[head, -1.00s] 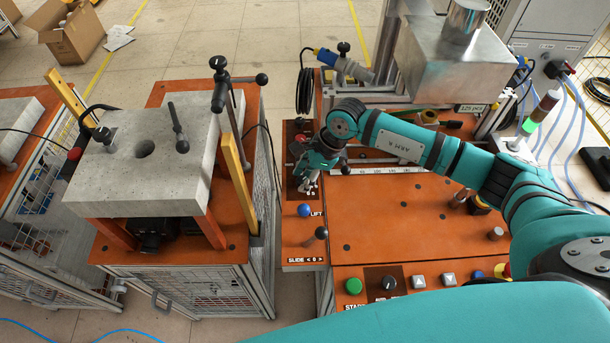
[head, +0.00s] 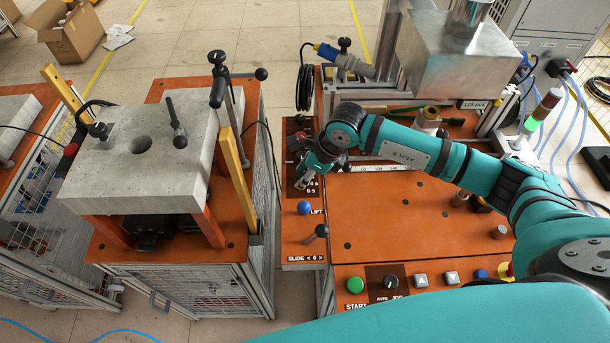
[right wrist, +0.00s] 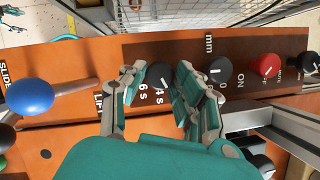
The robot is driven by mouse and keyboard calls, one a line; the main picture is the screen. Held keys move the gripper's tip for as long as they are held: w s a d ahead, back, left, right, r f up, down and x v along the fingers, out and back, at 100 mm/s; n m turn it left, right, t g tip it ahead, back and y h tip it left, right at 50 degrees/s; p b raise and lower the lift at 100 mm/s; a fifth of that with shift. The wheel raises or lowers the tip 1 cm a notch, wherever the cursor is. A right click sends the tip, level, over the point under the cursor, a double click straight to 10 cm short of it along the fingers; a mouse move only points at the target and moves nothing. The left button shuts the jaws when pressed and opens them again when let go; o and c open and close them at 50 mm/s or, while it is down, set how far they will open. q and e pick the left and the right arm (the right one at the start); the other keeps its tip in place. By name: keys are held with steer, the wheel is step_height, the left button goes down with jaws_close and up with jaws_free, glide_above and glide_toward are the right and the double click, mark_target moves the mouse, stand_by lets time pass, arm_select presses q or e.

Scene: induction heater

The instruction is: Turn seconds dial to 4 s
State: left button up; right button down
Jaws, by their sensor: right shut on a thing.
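The seconds dial (right wrist: 158,74) is a black round knob on a dark brown panel, beside the printed labels "4 s" and "6 s". Its white mark lies on the side facing the labels and appears to point near "4 s". My right gripper (right wrist: 156,86) has its two fingers on either side of this dial and is shut on it. In the head view my right gripper (head: 303,179) reaches down onto the left control strip and hides the dial. My left gripper is not in view.
Beside the dial are another black knob (right wrist: 218,70) marked "mm" and a red knob (right wrist: 266,66). A blue ball knob (head: 304,208) marked "LIFT" and a slide lever (head: 321,231) stand nearer on the strip. The orange tabletop (head: 410,215) is mostly clear.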

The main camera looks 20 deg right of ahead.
steer(key=m+t+h+b, duration=0.1)
steer(key=m+b, duration=0.1)
steer(key=m, duration=0.2)
steer(key=shift+a+m, duration=0.1)
steer(key=shift+m, duration=0.2)
steer(key=shift+b, duration=0.3)
steer(key=c, duration=1)
jaws_free()
steer(key=shift+s, duration=0.1)
steer(key=v, duration=1.2)
steer(key=shift+s+a+r, duration=0.1)
steer(key=shift+a, duration=0.1)
